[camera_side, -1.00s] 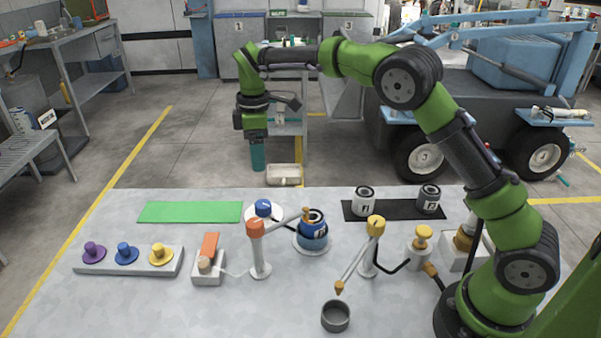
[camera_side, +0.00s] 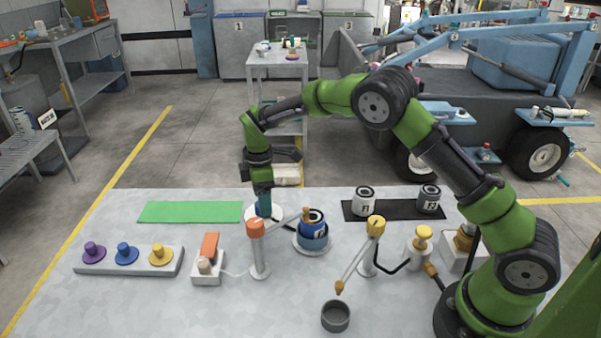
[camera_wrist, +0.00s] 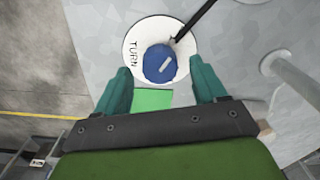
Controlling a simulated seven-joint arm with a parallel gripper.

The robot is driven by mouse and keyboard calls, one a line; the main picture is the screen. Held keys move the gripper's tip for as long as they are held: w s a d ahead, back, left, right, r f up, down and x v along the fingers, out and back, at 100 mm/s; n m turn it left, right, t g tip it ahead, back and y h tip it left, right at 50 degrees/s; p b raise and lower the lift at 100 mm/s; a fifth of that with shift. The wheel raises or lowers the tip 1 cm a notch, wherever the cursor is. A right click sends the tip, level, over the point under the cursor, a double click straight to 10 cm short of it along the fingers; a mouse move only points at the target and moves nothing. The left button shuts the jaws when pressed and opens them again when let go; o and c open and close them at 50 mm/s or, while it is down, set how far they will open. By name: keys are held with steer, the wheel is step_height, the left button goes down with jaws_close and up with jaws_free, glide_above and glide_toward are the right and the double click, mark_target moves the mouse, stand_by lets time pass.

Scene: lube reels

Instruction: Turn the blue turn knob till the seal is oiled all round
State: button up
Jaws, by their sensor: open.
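The blue turn knob (camera_wrist: 158,66) sits on a white disc marked TURN (camera_wrist: 134,44) in the wrist view, with a pale bar mark on its top. My gripper (camera_wrist: 160,70) is open, its two teal fingers pointing at the knob with a visible gap on each side of it. In the side view my gripper (camera_side: 264,210) is down over the white disc (camera_side: 277,212) and hides the knob. A blue labelled can (camera_side: 315,220) stands in a round blue holder (camera_side: 314,242) to the right. I cannot make out the seal or any oil on it.
An orange-topped post (camera_side: 257,250) has an arm reaching to the can. A yellow-topped post (camera_side: 372,245) leans its arm over a grey cup (camera_side: 336,316). Cans stand on a black mat (camera_side: 395,211). A green mat (camera_side: 190,212) lies bare at left.

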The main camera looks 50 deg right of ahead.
steer(key=shift+f, duration=1.3)
steer(key=c, duration=1.1)
